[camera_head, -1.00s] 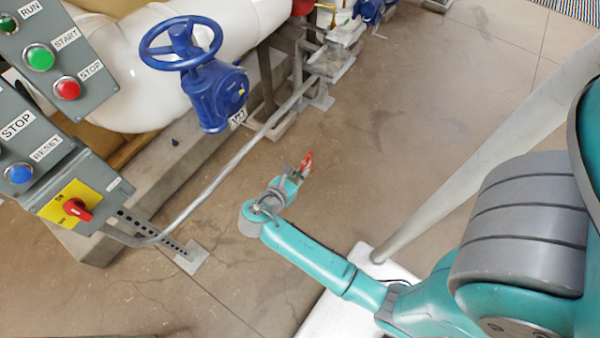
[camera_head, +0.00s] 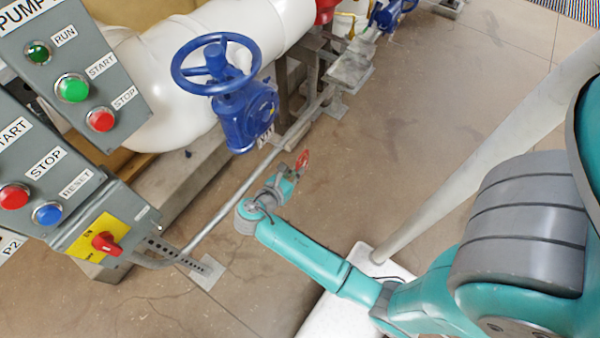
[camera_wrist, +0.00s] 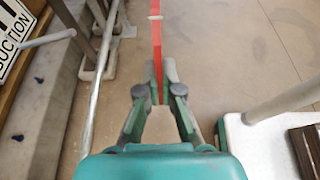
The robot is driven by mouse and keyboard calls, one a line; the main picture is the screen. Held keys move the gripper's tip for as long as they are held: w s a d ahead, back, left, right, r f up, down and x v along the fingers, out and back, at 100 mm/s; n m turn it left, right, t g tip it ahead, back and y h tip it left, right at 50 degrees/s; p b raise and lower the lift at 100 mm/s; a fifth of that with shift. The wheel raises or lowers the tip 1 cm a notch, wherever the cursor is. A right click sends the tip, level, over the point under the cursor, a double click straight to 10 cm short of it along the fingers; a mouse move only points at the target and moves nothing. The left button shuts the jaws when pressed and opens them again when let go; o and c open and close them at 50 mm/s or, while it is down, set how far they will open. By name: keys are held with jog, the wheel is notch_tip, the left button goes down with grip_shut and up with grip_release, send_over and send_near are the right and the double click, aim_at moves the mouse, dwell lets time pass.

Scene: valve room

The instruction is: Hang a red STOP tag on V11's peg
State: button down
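A red tag (camera_head: 303,160) is held at the tip of my gripper (camera_head: 288,175), in front of the blue valve in the head view. In the wrist view, the red tag (camera_wrist: 156,45) stretches ahead as a narrow strip, seen nearly edge-on, and the fingertips of my gripper (camera_wrist: 158,82) are closed on its near end. Its lettering cannot be read. A blue valve with a handwheel (camera_head: 235,95) stands beyond and to the left of the gripper. It has a small white label (camera_head: 266,138), too small to read surely. I cannot make out V11's peg.
Grey control boxes (camera_head: 75,65) with buttons and a red switch (camera_head: 106,243) stand at the left. A metal conduit (camera_head: 228,203) runs between them and the pipe supports. A thick white pipe (camera_head: 185,55) lies behind the valve. Open floor (camera_head: 420,110) lies right of the valve.

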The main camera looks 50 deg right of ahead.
jog(key=shift+w+f, duration=0.15)
jog(key=shift+w, duration=2)
jog(key=shift+w+a, duration=0.2)
jog(key=shift+w, duration=1.95)
jog(key=shift+w+f, duration=0.5)
jog(key=shift+f, duration=0.1)
dwell(0.9)
jog(key=c, duration=1.2)
grip_release()
jog(key=shift+c, duration=0.2)
jog(key=v, duration=1.2)
jog(key=shift+s+f, duration=0.1)
jog(key=shift+f, duration=0.05)
